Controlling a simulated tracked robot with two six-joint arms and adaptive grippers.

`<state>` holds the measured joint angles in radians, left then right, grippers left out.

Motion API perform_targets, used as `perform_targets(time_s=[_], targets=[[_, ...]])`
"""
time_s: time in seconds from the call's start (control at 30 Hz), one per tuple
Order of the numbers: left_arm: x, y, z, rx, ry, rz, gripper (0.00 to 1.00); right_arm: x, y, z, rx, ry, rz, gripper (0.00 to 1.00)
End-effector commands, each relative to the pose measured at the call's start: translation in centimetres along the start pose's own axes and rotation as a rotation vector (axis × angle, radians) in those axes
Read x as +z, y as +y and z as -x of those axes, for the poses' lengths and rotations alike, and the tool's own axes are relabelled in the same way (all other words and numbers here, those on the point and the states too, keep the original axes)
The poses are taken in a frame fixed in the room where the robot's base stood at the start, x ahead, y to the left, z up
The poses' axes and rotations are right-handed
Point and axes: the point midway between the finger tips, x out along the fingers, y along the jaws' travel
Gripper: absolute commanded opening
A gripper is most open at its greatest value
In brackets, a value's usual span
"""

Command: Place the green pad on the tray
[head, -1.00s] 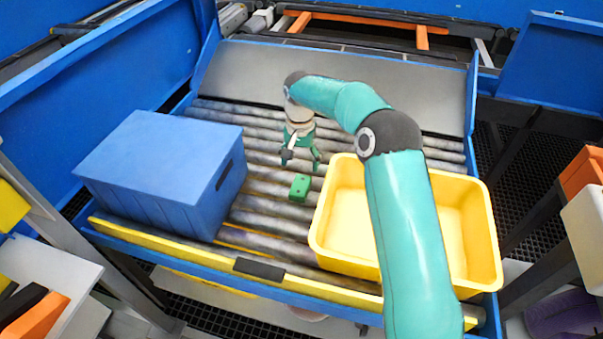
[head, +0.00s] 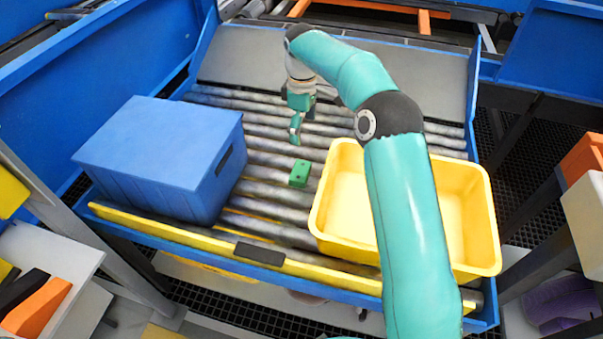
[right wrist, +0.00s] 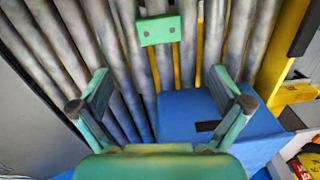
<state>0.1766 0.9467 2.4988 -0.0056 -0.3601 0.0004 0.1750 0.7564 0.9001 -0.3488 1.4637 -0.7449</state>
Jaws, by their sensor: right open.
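The green pad (head: 299,173) is a small green block lying on the grey rollers, between a blue box and the yellow tray. The yellow tray (head: 320,218) is an open tub at the right of the rollers, partly hidden by my right arm. My right gripper (head: 296,132) is above the rollers, behind the pad in the head view, open and empty. My left gripper is out of view.
The blue box (head: 160,150) stands on the rollers at the left and also shows in the right wrist view (right wrist: 185,112). A yellow rail (head: 190,235) runs along the front edge. Bare rollers (head: 268,160) lie around the pad.

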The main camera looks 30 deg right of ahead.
Motion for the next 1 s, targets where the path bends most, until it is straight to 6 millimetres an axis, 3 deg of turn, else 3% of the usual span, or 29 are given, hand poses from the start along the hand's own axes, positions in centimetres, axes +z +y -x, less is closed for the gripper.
perform_targets(time_s=[0.17, 0.33, 0.7, 1.0], targets=[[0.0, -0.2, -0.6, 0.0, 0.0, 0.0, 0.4, -0.6, 0.3, 0.7, 0.021, 0.022, 0.097, 1.0], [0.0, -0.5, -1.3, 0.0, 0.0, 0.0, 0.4, -0.8, 0.2, -1.6, 0.02, 0.021, 0.099, 1.0], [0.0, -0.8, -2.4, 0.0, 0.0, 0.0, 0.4, -1.1, 0.3, -9.0, 0.021, 0.022, 0.097, 1.0], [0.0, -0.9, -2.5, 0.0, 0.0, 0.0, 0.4, -1.1, 0.3, -11.1, 0.022, 0.023, 0.097, 1.0]])
